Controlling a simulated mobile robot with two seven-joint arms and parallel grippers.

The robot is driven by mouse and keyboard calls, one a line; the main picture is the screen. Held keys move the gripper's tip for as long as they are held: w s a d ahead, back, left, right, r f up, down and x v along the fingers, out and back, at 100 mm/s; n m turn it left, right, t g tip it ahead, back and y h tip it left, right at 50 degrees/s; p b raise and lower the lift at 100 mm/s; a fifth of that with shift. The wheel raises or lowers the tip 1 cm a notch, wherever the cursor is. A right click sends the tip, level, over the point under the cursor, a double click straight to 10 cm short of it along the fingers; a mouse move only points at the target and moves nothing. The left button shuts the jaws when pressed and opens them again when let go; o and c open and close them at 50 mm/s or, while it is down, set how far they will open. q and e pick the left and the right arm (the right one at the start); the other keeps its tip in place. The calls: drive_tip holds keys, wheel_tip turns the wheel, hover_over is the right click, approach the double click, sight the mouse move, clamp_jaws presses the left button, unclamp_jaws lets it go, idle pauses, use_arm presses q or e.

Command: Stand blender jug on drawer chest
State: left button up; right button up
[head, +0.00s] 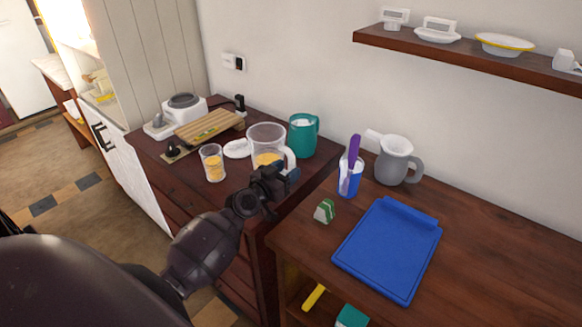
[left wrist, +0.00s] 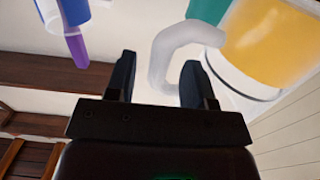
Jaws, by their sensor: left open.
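The blender jug (head: 266,138) is a clear jug with orange contents and a white handle. It stands upright on the dark red-brown drawer chest (head: 150,150), near its right side. My left gripper (head: 279,180) is open in front of the jug, at its handle side. In the left wrist view the jug (left wrist: 272,40) fills the upper right, and its white handle (left wrist: 168,52) shows in the gap beyond the open fingers (left wrist: 160,82). I cannot tell whether the fingers touch the handle. My gripper hides part of the jug's lower side. My right gripper is not in view.
On the chest are a glass of orange drink (head: 212,163), a teal pitcher (head: 302,136), a wooden board (head: 209,127) and a white appliance (head: 184,107).

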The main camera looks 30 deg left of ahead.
use_arm(q)
drive_tip(key=s, duration=0.9)
drive_tip(key=shift+s+a+b, duration=0.3)
drive_tip(key=shift+a, duration=0.1)
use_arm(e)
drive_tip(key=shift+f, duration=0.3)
use_arm(q)
drive_tip(key=shift+r, duration=0.1)
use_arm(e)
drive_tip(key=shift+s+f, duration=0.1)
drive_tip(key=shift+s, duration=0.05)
